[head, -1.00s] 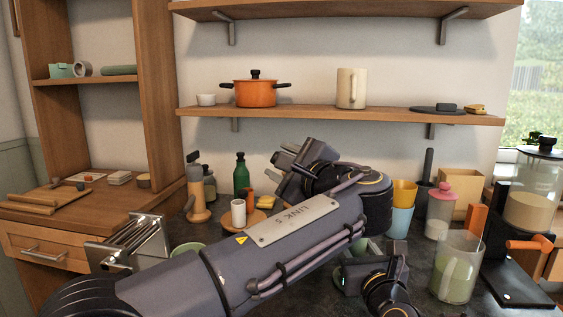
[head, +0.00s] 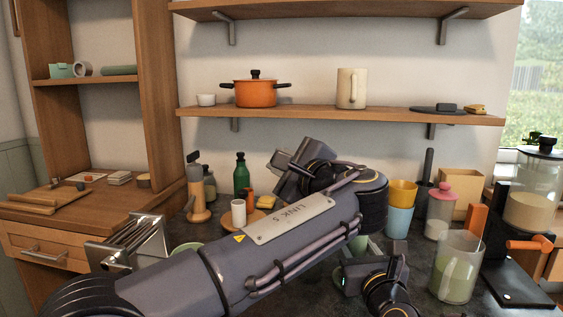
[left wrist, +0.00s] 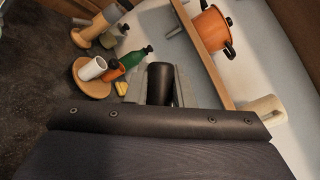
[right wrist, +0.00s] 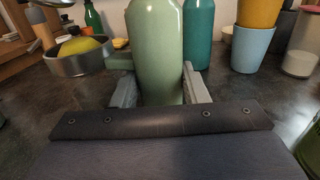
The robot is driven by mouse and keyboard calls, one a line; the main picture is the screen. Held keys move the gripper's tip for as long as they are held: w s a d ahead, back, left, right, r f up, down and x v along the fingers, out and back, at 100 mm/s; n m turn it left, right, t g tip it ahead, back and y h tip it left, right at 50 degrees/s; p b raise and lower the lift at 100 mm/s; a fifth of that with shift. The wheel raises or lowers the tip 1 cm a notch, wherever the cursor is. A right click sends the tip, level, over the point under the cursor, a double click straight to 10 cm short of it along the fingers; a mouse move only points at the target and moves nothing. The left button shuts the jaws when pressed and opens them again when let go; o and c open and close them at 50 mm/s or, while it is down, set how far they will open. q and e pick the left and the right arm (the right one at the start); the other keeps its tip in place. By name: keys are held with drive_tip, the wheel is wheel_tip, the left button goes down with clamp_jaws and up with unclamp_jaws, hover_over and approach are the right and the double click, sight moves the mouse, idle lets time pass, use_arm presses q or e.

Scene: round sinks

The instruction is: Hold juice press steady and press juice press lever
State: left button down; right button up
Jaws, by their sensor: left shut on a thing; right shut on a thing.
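The juice press is mostly hidden behind my left arm in the head view. In the right wrist view its pale green column (right wrist: 155,45) stands upright between the fingers of my right gripper (right wrist: 160,88), which is shut on it. A metal cup (right wrist: 80,65) with a yellow fruit piece (right wrist: 82,46) sits left of the column. In the left wrist view my left gripper (left wrist: 162,85) is shut on a dark cylindrical piece, which looks like the press lever's handle (left wrist: 160,80). How the lever joins the press is hidden.
A green bottle (head: 241,175) and a tan mill (head: 197,195) stand behind my left arm. Yellow (head: 403,190) and blue cups (head: 399,222) stand right of the wrist. A clear jug (head: 455,270) is at the right. The shelf with an orange pot (head: 255,94) is above.

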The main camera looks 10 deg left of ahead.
use_arm(q)
drive_tip(key=shift+a+f+n, duration=0.4)
drive_tip(key=shift+f, duration=0.35)
wheel_tip(320, 180, down, 8)
drive_tip(key=a+n+g+h, duration=0.1)
drive_tip(key=n+g+h, duration=0.1)
drive_tip(key=n+h, duration=0.1)
drive_tip(key=shift+a+r, duration=0.15)
drive_tip(key=shift+a, duration=0.05)
drive_tip(key=c, duration=1.2)
unclamp_jaws()
drive_tip(key=shift+c, duration=0.2)
drive_tip(key=v, duration=1.2)
drive_tip(key=shift+r, duration=0.25)
